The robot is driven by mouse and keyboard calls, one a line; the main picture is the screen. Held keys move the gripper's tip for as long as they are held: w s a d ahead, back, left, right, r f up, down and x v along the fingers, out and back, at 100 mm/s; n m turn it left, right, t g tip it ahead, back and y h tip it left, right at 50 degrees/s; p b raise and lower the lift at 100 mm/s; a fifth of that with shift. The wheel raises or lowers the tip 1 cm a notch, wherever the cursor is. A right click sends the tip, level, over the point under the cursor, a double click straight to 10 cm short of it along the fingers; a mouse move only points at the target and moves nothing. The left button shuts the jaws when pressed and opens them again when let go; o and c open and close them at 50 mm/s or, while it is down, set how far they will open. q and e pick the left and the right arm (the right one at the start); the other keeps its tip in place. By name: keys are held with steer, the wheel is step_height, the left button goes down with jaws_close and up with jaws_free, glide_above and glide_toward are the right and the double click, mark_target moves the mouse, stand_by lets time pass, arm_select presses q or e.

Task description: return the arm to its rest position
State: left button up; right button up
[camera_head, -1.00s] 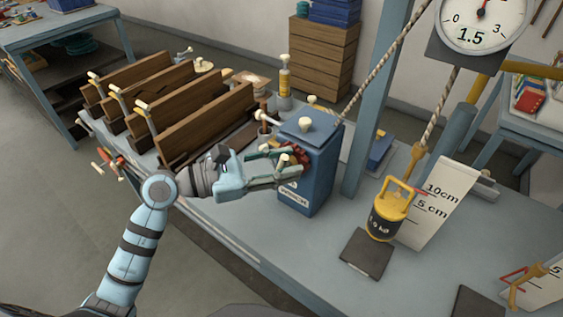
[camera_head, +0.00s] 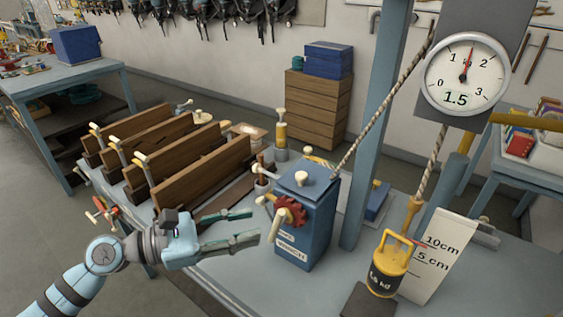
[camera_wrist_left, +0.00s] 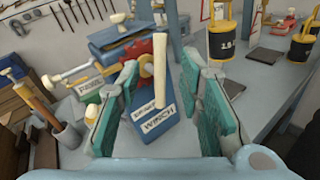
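My left gripper (camera_head: 254,225) is open and empty, apart from the blue winch (camera_head: 313,225) and to its left. The winch has a red gear (camera_head: 291,209) and a pale crank handle on its front. In the left wrist view, the two green-padded fingers (camera_wrist_left: 155,112) are spread wide. The winch handle (camera_wrist_left: 161,68) shows between them, beyond the fingers. A yellow-and-black weight (camera_head: 388,268) hangs from the rope beside a white height card (camera_head: 437,252). My right gripper is not in view.
A dial gauge (camera_head: 466,75) shows 1.5. Wooden boards (camera_head: 200,175) with pale-tipped pegs stand on the bench behind my left gripper. A blue post (camera_head: 375,130) rises right of the winch. Open floor (camera_head: 165,297) lies left of the bench.

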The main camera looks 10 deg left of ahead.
arm_select(q)
steer(key=w+a+r+n+t+y, duration=0.1)
steer(key=a+r+n+t+y, duration=0.1)
steer(key=n+t, duration=0.45)
steer(key=w+a+r+n+t+y, duration=0.1)
steer(key=w+a+r+n+t, duration=0.15)
steer(key=n, duration=0.65)
steer(key=s+a+f+n+g+y, duration=0.1)
steer(key=a+f+n+y, duration=0.5)
steer(key=n, duration=0.5)
steer(key=s+a+f+n+g+y, duration=0.1)
steer(key=a+f+n+y, duration=0.35)
steer(key=n+y, duration=0.45)
steer(key=s+d+f+n+g+h, duration=0.1)
steer(key=s+d+f+n+g, duration=0.25)
steer(key=s+f, duration=0.4)
steer(key=s+d+f+n+g+h, duration=0.1)
steer(key=s+d+f+n+g, duration=0.1)
steer(key=s+f+n+g, duration=0.5)
steer(key=s+d+f+n+g+h, duration=0.1)
steer(key=s+d+f+n+g, duration=0.15)
steer(key=s+f, duration=0.5)
step_height(320, 180, down, 20)
steer(key=s+a+g, duration=0.1)
steer(key=a+g, duration=0.1)
steer(key=s+f, duration=1.1)
steer(key=s, duration=0.2)
steer(key=shift+s+a+n+g, duration=0.25)
steer(key=shift+a+n+g, duration=0.05)
steer(key=shift+a+n, duration=0.05)
